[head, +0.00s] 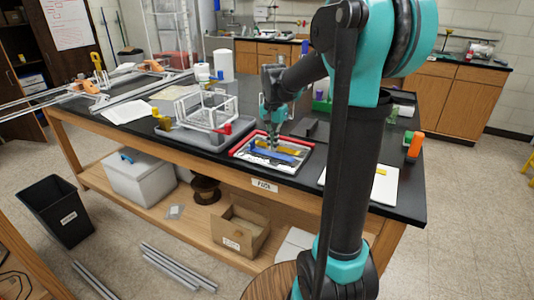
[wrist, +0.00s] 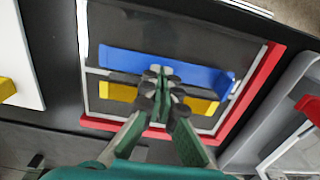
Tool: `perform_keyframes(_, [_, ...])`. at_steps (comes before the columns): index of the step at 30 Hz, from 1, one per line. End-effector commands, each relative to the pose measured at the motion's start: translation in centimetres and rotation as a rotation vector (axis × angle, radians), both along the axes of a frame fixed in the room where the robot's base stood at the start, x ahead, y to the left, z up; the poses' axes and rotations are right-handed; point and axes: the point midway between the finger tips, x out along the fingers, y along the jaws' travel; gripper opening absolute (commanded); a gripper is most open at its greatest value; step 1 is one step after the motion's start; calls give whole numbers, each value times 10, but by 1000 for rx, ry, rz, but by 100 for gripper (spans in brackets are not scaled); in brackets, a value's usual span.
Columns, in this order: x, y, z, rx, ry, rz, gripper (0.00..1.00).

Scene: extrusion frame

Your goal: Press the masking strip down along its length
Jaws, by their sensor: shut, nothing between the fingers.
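A long blue strip, apparently the masking strip, lies across a dark panel on the black bench; it shows in the wrist view (wrist: 120,62) and the head view (head: 272,154). A shorter yellow strip (wrist: 116,92) lies beside it. The panel's surround has a red border (wrist: 256,88) along two sides in the wrist view. My gripper (wrist: 160,74) is shut and empty, its fingertips over the middle of the blue strip and hiding part of both strips. In the head view my gripper (head: 273,143) points down at the panel. I cannot tell whether the tips touch the strip.
A grey tray (head: 190,137) with a white wire rack (head: 205,108) stands left of the panel. A white sheet with a yellow piece (head: 381,171) lies to the right, near orange and green blocks (head: 414,145). My arm hides part of the bench.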

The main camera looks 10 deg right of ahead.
Motion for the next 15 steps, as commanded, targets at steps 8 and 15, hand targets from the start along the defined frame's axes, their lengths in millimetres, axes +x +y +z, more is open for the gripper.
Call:
perform_keyframes(8, [0, 0, -5, 0, 0, 0, 0])
perform_keyframes(15, [0, 0, -10, 0, 0, 0, 0])
